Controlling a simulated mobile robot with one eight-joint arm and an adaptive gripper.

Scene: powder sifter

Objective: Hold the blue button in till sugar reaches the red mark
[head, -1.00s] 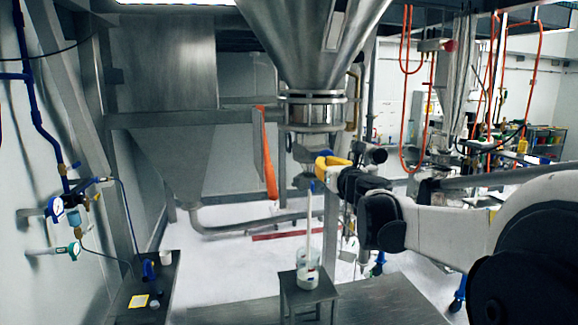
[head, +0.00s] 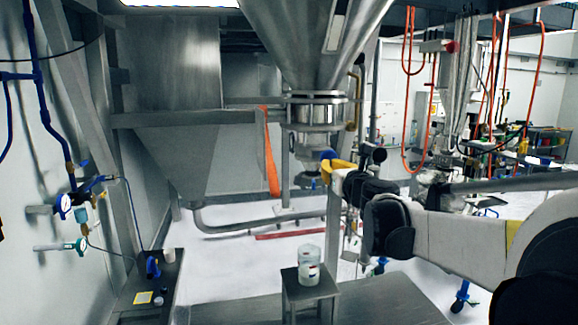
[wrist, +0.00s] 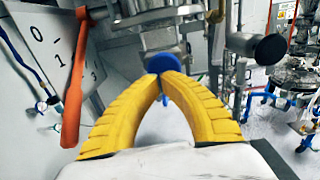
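The blue button (head: 328,155) is on the metal outlet (head: 313,140) under the big hopper. My gripper (head: 335,164) is right beside it, its yellow fingers brought together at the tips. In the wrist view the fingertips (wrist: 162,74) meet just in front of the blue button (wrist: 160,60) and cover its lower part; I cannot tell whether they touch it. A clear jar (head: 309,252) stands upright below the outlet. White sugar (head: 306,278) fills its lower part, and a small red mark (head: 313,270) shows near the sugar level. No stream falls into it.
The jar stands on a small metal stool (head: 311,297). An orange lever (head: 270,152) hangs left of the outlet; it also shows in the wrist view (wrist: 76,85). A dark bench (head: 140,298) with small items stands at the left, near wall gauges (head: 63,206).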

